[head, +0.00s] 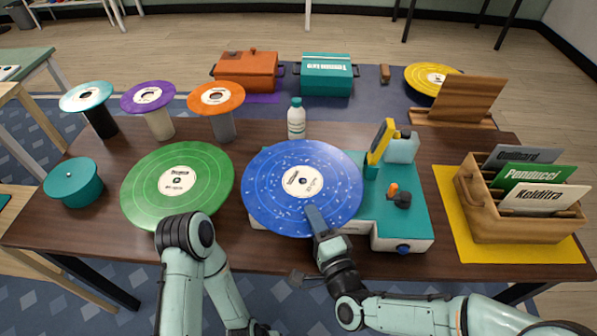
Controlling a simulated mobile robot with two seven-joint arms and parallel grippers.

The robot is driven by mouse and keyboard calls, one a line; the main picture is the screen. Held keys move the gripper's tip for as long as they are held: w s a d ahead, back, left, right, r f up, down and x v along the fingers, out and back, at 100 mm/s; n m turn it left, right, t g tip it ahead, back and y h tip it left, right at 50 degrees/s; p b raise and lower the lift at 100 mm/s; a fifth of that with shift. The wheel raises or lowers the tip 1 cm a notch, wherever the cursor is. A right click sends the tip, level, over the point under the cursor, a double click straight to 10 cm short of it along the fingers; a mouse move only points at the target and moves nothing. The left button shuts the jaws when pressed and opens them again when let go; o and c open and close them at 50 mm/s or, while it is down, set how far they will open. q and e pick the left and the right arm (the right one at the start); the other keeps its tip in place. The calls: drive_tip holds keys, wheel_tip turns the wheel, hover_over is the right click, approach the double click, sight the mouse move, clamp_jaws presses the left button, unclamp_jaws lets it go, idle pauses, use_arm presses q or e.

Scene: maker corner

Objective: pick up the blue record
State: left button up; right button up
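The blue record (270,193), speckled with a pale centre label, lies flat over the left part of the teal turntable (407,222). Its front edge overhangs the turntable's front side. My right gripper (315,217) is at the record's front edge. One finger shows over the record's top face; the other finger is hidden, so I cannot tell whether the gripper is closed on the edge. I also cannot tell whether the record rests on the platter or is raised. My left arm is in front of the green record, and its gripper is not in view.
A green record (150,190) and a teal canister (73,183) are at left. Several records sit on stands behind, including an orange one (216,97). A white bottle (296,119) stands behind the blue record. A wooden crate (480,212) with sleeves is at right on a yellow mat (462,240).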

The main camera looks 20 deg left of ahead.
clamp_jaws()
drive_tip(key=shift+r, duration=0.15)
